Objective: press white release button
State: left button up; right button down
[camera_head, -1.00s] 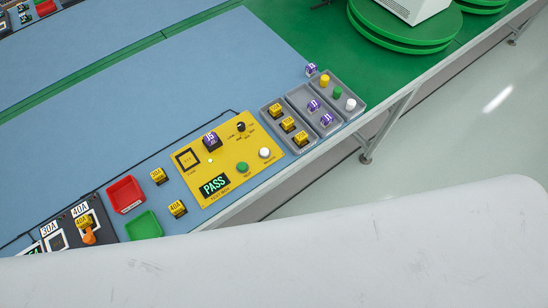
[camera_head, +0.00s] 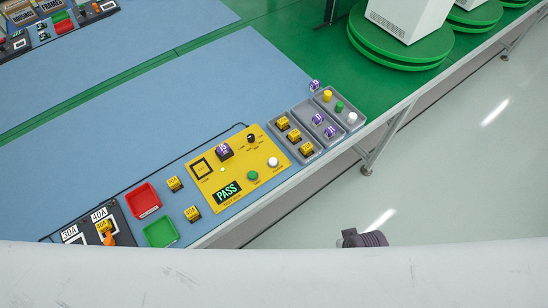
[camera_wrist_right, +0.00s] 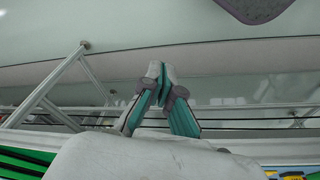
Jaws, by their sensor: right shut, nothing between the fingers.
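The white button (camera_head: 273,162) is at the right edge of the yellow test panel (camera_head: 211,197). A green button (camera_head: 253,176) sits beside it at lower left. The panel's display (camera_head: 227,193) reads PASS. A purple block (camera_head: 224,151) sits on the panel near a dark knob (camera_head: 251,139). My right gripper (camera_wrist_right: 161,72) shows in the right wrist view with its fingers together and nothing between them, apart from the panel. My left gripper is in neither current view.
A grey tray (camera_head: 308,160) beside the panel holds yellow blocks; neighbouring trays hold purple blocks and coloured caps. A red tray (camera_head: 157,199) and a green tray (camera_head: 174,238) lie left of the panel. A large pale surface crosses the bottom of the head view.

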notch_tip(320, 180, up, 9)
jog(key=w+a, duration=0.1)
jog(key=w, duration=0.1)
notch_tip(320, 180, up, 8)
jog(key=n+t+y+p, duration=0.2)
jog(key=n+t+y, duration=0.35)
jog(key=n, duration=1.05)
send_over(274, 162)
jog(key=shift+f+g+y, duration=0.15)
jog(key=shift+g+y, duration=0.4)
jog(key=shift+g, duration=0.4)
notch_tip(274, 162, down, 8)
jog(key=b, duration=0.7)
jog(key=shift+f, duration=0.15)
jog(key=shift+f+b, duration=0.3)
